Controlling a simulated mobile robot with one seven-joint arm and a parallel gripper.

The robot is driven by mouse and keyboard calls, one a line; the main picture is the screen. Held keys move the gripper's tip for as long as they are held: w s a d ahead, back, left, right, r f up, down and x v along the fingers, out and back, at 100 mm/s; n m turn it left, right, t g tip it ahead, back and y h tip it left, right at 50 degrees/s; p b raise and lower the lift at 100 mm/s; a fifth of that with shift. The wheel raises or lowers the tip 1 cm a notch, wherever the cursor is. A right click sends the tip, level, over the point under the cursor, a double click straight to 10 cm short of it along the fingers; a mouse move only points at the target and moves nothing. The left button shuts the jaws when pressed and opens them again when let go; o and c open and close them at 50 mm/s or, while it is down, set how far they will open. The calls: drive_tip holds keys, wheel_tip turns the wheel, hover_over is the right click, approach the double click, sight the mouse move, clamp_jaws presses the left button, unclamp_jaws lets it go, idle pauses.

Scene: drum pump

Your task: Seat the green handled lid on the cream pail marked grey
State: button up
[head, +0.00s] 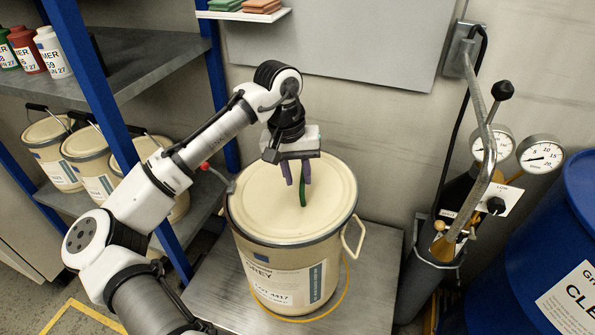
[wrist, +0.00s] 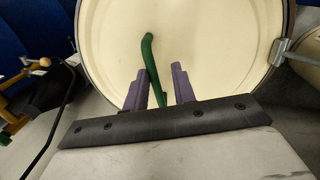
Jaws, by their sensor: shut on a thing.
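The cream pail (head: 281,283), with a label reading GREY, stands upright on a grey metal plate. A round cream lid (head: 262,205) covers its top and looks about level. I cannot tell whether its edge is fully down all round. The lid's green handle (head: 303,192) stands near the middle, and it also shows in the wrist view (wrist: 148,58). My gripper (head: 298,180) is above the lid with its purple fingers shut on the green handle. In the wrist view the fingers (wrist: 158,80) stand either side of the handle, whose lower end is partly hidden.
Several cream pails (head: 92,160) stand on the low shelf at left, behind a blue post (head: 100,90). A pump with a bent metal lever (head: 487,130) and gauges stands close at right. A blue drum (head: 550,250) is at far right.

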sight(289, 193)
drive_tip(key=shift+a+r, duration=0.15)
wheel_tip(289, 193, up, 11)
drive_tip(key=a+p, duration=0.1)
drive_tip(key=p, duration=0.9)
drive_tip(key=shift+a+p, duration=0.2)
drive_tip(key=shift+p, duration=0.1)
